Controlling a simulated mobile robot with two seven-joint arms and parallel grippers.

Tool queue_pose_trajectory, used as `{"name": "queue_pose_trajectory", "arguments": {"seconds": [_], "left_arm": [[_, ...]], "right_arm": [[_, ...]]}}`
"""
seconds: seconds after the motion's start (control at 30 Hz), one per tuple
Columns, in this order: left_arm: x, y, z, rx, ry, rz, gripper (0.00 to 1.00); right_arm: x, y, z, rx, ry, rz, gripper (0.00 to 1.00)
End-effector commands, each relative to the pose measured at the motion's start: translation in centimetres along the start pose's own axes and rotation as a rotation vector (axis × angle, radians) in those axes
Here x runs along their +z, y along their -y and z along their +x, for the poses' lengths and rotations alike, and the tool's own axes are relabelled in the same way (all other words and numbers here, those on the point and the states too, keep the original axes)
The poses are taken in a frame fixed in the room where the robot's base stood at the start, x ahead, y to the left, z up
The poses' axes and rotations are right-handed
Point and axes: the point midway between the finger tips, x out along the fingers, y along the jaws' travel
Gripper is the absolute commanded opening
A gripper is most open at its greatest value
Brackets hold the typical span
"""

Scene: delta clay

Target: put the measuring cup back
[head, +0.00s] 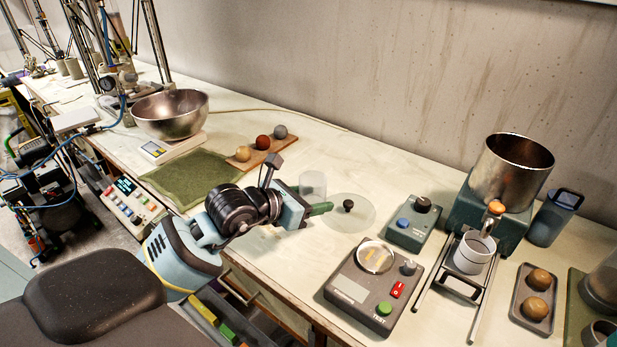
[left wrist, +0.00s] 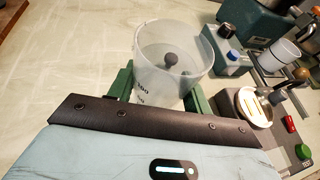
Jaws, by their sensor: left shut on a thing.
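The measuring cup (head: 313,182) is a clear, frosted cup with dark markings, standing over the pale bench in the head view. It fills the middle of the left wrist view (left wrist: 160,88), upright or nearly so. My left gripper (head: 304,198) is shut on it, with one green finger on each side of its wall. I cannot tell whether its base touches the bench. A clear round lid (head: 367,218) with a black knob lies just right of the cup; in the left wrist view the knob shows through the cup. My right gripper is out of view.
Right of the lid are a teal control box (head: 408,230) and a grey tester (head: 349,290) with a dish. A white cup (head: 471,258) stands under a metal hopper (head: 511,166). Left are a wooden board (head: 247,160) with balls, a green mat (head: 183,178) and a steel bowl (head: 170,116).

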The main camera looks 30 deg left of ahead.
Motion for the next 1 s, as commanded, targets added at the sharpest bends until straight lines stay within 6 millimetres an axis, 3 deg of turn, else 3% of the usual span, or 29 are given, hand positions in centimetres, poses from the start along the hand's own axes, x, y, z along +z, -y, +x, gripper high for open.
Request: {"name": "queue_pose_trajectory", "arguments": {"seconds": [0.23, 0.8, 1.0], "left_arm": [[0.2, -1.2, 0.6, 0.002, 0.0, 0.002, 0.26], [1.2, -11.3, 6.1, 0.003, -0.001, -0.002, 0.26], [1.5, -13.5, 7.4, 0.001, 0.0, -0.002, 0.26]], "right_arm": [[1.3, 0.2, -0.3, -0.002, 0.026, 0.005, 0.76], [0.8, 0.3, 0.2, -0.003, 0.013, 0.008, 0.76], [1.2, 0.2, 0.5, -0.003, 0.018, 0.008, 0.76]]}}
